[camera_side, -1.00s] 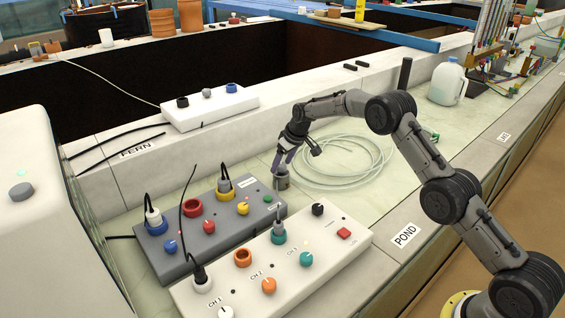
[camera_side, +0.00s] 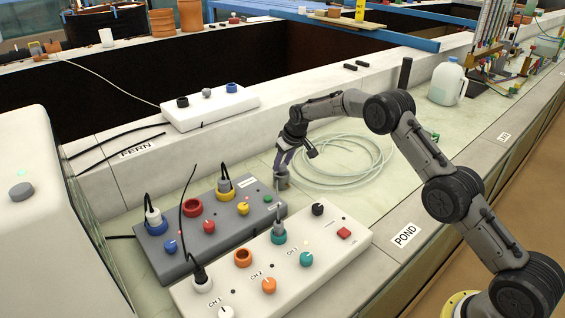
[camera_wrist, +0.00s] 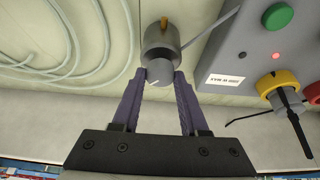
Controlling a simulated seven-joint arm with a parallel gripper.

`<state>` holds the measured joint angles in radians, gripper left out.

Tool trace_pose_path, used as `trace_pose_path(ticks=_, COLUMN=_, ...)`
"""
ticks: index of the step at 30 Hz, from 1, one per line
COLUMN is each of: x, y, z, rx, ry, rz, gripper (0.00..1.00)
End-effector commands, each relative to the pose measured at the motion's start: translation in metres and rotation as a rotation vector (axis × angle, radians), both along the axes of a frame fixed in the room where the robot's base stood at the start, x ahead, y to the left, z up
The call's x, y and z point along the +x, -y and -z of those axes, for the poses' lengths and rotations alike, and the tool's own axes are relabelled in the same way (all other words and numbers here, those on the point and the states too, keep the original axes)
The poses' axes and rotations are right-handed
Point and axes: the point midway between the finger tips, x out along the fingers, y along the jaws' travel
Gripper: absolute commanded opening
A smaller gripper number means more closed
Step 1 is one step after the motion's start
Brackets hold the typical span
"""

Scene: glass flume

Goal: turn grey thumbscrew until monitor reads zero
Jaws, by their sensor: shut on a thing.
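The grey thumbscrew (camera_wrist: 159,71) is a small round knob with a white mark line on its face. It sits on the near end of a grey cylindrical body (camera_wrist: 160,40), which also shows on the bench in the side view (camera_side: 282,181). My gripper (camera_wrist: 159,77) has its two purple fingertips closed against opposite sides of the thumbscrew. In the side view my gripper (camera_side: 281,169) reaches down onto it, and the fingers mostly hide the knob. I cannot make out a monitor readout in either view.
A grey control box (camera_side: 188,258) with coloured knobs and plugged cables stands close beside the cylinder. A white box (camera_side: 325,241) lies in front. Coiled pale tubing (camera_side: 345,183) rests behind and to the right. Bench surface towards the jug (camera_side: 446,84) is mostly clear.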

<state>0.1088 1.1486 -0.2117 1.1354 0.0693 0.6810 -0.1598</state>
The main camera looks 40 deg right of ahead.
Motion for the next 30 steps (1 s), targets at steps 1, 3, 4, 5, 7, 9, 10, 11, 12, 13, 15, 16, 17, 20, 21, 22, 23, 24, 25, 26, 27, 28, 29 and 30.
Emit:
trace_pose_path(ticks=1, x=0.001, y=0.0, z=-0.001, rx=-0.001, ry=0.003, rz=0.006, gripper=0.0)
trace_pose_path(ticks=3, x=0.001, y=0.0, z=-0.001, rx=0.0, ry=0.003, rz=0.008, gripper=0.0)
trace_pose_path(ticks=4, x=0.001, y=0.0, z=-0.001, rx=0.0, ry=0.003, rz=0.007, gripper=0.0)
trace_pose_path(ticks=5, x=0.001, y=0.0, z=-0.001, rx=0.0, ry=0.003, rz=0.007, gripper=0.0)
trace_pose_path(ticks=7, x=0.001, y=0.0, z=-0.001, rx=0.0, ry=0.003, rz=0.007, gripper=0.0)
trace_pose_path(ticks=9, x=0.001, y=0.0, z=-0.001, rx=0.0, ry=0.004, rz=0.007, gripper=0.45)
trace_pose_path(ticks=10, x=0.001, y=0.0, z=-0.001, rx=0.0, ry=0.004, rz=0.007, gripper=0.51)
trace_pose_path(ticks=11, x=0.001, y=0.0, z=-0.001, rx=0.0, ry=0.003, rz=0.007, gripper=0.56)
trace_pose_path(ticks=12, x=0.001, y=0.0, z=-0.001, rx=0.0, ry=0.003, rz=0.007, gripper=0.63)
trace_pose_path(ticks=13, x=0.001, y=0.0, z=-0.001, rx=0.0, ry=0.003, rz=0.007, gripper=0.69)
trace_pose_path(ticks=15, x=0.001, y=0.0, z=-0.001, rx=0.0, ry=0.003, rz=0.007, gripper=0.73)
trace_pose_path(ticks=16, x=0.0, y=0.0, z=-0.001, rx=0.0, ry=0.002, rz=0.005, gripper=0.73)
trace_pose_path(ticks=17, x=0.0, y=0.0, z=-0.001, rx=0.0, ry=0.002, rz=0.005, gripper=0.73)
trace_pose_path(ticks=20, x=0.0, y=0.0, z=0.0, rx=0.0, ry=0.002, rz=0.005, gripper=0.73)
trace_pose_path(ticks=21, x=0.0, y=0.0, z=0.0, rx=0.0, ry=0.002, rz=0.005, gripper=0.73)
trace_pose_path(ticks=22, x=0.0, y=0.0, z=-0.001, rx=0.0, ry=0.002, rz=0.005, gripper=0.73)
trace_pose_path(ticks=23, x=0.0, y=0.0, z=-0.001, rx=0.0, ry=0.002, rz=0.005, gripper=0.73)
trace_pose_path(ticks=24, x=0.0, y=0.0, z=-0.003, rx=0.0, ry=0.002, rz=0.005, gripper=0.73)
trace_pose_path(ticks=25, x=-0.001, y=0.0, z=-0.004, rx=0.0, ry=0.002, rz=0.005, gripper=0.73)
trace_pose_path(ticks=26, x=-0.002, y=0.0, z=-0.006, rx=0.0, ry=0.002, rz=0.005, gripper=0.73)
trace_pose_path(ticks=27, x=-0.003, y=0.0, z=-0.01, rx=0.0, ry=0.002, rz=0.005, gripper=0.73)
trace_pose_path(ticks=28, x=-0.005, y=0.0, z=-0.014, rx=0.0, ry=0.003, rz=0.005, gripper=0.73)
trace_pose_path(ticks=29, x=-0.006, y=0.0, z=-0.018, rx=-0.001, ry=0.003, rz=0.006, gripper=0.73)
trace_pose_path(ticks=30, x=-0.009, y=0.0, z=-0.025, rx=-0.001, ry=0.004, rz=0.006, gripper=0.73)
